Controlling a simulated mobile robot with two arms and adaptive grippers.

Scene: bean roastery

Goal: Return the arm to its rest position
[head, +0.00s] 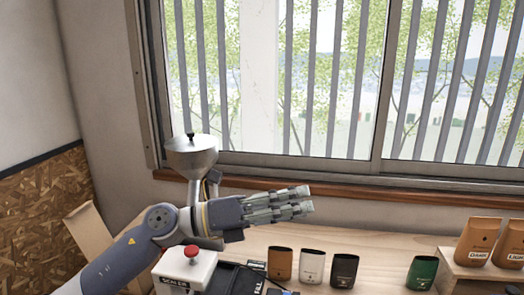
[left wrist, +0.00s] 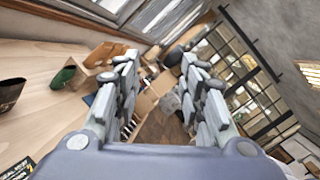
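My left arm (head: 135,252) comes in from the lower left in the head view and reaches to the right over the wooden table. Its left gripper (head: 306,201) is held above the table, pointing right towards the window side. In the left wrist view the two fingers of this gripper (left wrist: 160,72) stand apart with nothing between them, so it is open and empty. The gripper is above and apart from the pouches on the table. My right gripper is in neither view.
A metal hopper (head: 191,155) stands behind the left arm. A sealer with a red button (head: 192,252) is below it. Brown (head: 280,264), white (head: 311,266), black (head: 344,270) and green (head: 421,273) pouches stand on the table. Labelled bags (head: 478,240) sit on a wooden stand at right.

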